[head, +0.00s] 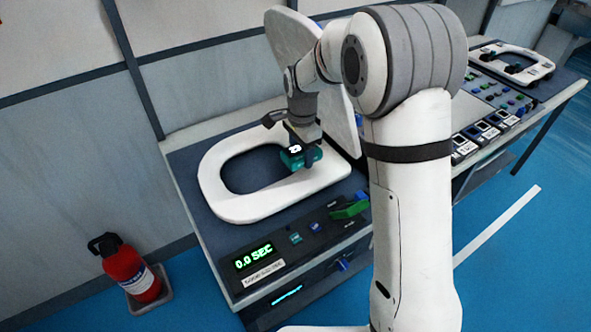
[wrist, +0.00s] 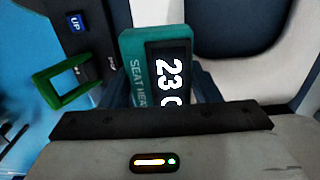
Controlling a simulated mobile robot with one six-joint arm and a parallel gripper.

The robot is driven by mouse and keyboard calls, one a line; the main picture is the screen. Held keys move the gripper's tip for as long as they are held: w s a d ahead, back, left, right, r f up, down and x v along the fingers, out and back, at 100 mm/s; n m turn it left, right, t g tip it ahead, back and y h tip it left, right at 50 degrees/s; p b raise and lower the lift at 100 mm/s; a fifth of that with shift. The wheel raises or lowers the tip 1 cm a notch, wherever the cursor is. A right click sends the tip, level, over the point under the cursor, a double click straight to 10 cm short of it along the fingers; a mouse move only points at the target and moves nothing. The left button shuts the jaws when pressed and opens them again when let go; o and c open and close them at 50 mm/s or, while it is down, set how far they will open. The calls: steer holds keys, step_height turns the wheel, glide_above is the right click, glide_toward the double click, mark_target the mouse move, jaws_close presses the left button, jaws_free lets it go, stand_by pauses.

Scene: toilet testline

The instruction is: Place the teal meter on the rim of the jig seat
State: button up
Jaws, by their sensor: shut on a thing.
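The teal meter (head: 298,157) is in my gripper (head: 303,150), over the right part of the white jig seat (head: 232,206) in the head view. In the wrist view the teal meter (wrist: 130,60) shows a lit display reading "23" and the lettering "SEAT HEA", partly cut off by my gripper. The white seat rim (wrist: 245,80) lies beside and beyond it at the right. I cannot tell whether the meter touches the rim.
A raised white lid (head: 290,35) stands behind the seat. A control panel with a "0.0 SEC" timer (head: 254,256) and a green part (head: 350,208) is in front. The green frame (wrist: 62,84) and blue "UP" button (wrist: 76,23) show in the wrist view. A red extinguisher (head: 128,270) stands on the floor.

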glide_above(300, 184)
step_height(300, 184, down, 5)
steer(key=shift+w+f+p, duration=0.15)
steer(key=shift+f+p, duration=0.05)
steer(key=shift+p, duration=0.15)
steer(key=shift+f, duration=2.1)
steer(key=o, duration=1.1)
steer(key=shift+s, duration=0.2)
steer(key=shift+r, duration=0.1)
step_height(300, 184, up, 12)
steer(key=shift+r+b, duration=0.1)
steer(key=shift+b, duration=0.25)
